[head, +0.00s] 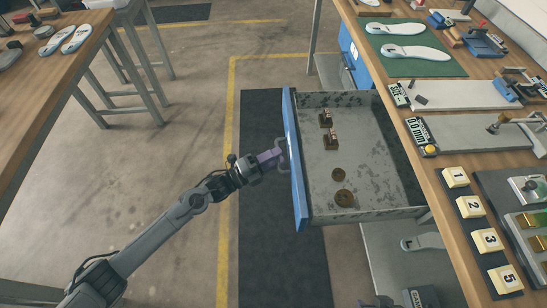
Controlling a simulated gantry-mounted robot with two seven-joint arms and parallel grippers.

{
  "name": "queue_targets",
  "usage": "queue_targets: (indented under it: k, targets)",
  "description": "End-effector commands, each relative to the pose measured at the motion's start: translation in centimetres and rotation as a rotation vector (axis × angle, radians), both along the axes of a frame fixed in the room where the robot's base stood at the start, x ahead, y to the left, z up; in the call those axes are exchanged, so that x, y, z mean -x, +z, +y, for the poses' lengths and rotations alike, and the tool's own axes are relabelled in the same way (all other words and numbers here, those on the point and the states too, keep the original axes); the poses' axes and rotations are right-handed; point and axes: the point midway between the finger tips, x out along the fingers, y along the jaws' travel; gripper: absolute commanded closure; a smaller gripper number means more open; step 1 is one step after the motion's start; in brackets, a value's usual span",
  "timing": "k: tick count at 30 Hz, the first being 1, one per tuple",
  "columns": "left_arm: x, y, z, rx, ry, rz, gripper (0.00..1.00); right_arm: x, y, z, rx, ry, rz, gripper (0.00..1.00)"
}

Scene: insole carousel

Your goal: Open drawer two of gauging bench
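A drawer with a blue front (294,165) stands pulled out to the left from under the wooden bench top (445,190). Its grey tray (365,155) holds two small brown blocks with metal tops and two round brown discs. I see no number on the drawer. A grey bow handle (284,156) sticks out from its front. My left gripper (276,156), with purplish fingers, is at this handle and appears closed around its bar; the fingertips are small and partly hidden. My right gripper is not in view.
The bench top carries numbered cream blocks (467,207), gauges and a green mat (428,62) with insoles. An open lower shelf (400,260) holds an insole. Another table (75,55) stands at the left. The floor between is clear, with a dark mat (262,260).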

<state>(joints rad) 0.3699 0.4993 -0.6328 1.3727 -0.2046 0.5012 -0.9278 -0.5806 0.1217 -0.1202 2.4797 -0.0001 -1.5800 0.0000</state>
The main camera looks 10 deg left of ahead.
Motion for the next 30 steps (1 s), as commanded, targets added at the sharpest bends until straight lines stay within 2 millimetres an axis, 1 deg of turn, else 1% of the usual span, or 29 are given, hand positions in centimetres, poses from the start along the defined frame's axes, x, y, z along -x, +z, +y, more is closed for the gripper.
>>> queue_targets:
  k: [5,10,14,21,24,30]
  targets:
    - [0.0,0.0,0.0,0.000,0.000,0.000,0.63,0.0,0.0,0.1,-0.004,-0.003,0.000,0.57]
    - [0.7,-0.1,0.9,-0.001,0.001,0.001,0.63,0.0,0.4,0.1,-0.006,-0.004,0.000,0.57]
    - [1.9,-0.4,2.3,-0.003,0.001,0.003,0.63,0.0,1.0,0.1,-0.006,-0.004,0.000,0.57]
    - [4.5,-1.1,5.5,-0.002,0.002,0.002,0.63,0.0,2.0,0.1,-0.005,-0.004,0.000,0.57]
    - [5.5,-1.4,6.5,-0.002,0.000,0.003,0.63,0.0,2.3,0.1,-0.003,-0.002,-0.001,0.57]
    - [6.6,-1.7,7.9,-0.001,0.000,0.001,0.63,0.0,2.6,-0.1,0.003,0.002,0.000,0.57]
